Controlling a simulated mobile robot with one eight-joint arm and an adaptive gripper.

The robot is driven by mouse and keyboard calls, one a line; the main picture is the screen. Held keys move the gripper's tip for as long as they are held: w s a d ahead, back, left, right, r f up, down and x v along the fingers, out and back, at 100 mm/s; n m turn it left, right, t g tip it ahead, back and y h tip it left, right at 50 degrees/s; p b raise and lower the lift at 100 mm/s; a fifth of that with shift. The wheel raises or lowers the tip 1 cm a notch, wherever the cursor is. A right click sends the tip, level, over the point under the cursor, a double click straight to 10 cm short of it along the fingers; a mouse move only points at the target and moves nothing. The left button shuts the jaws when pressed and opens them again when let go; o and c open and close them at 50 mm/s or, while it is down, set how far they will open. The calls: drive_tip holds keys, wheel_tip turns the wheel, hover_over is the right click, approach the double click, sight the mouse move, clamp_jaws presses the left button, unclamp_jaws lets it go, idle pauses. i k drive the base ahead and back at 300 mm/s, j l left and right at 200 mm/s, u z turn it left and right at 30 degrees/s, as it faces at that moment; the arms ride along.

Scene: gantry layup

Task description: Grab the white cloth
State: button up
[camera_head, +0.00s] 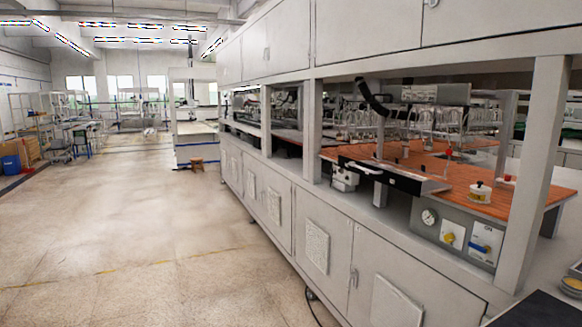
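I cannot make out a white cloth in this view. Pale textured panels hang on the grey cabinet doors, such as one panel (316,247) on the near doors, but I cannot tell that any is cloth. My gripper is not in view.
A long grey cabinet bench (380,258) with an orange-brown worktop (455,182) fills the right side; posts and upper cupboards (360,30) frame it. A gauge and switch panel (456,235) faces the aisle. The pale floor (130,240) is open at left.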

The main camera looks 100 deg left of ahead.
sight(386, 166)
drive_tip(key=u, duration=2.9)
drive_tip(key=i+u, duration=0.1)
drive_tip(key=i, duration=1.4)
drive_tip(key=i+l+u, duration=0.1)
drive_tip(key=i, duration=1.4)
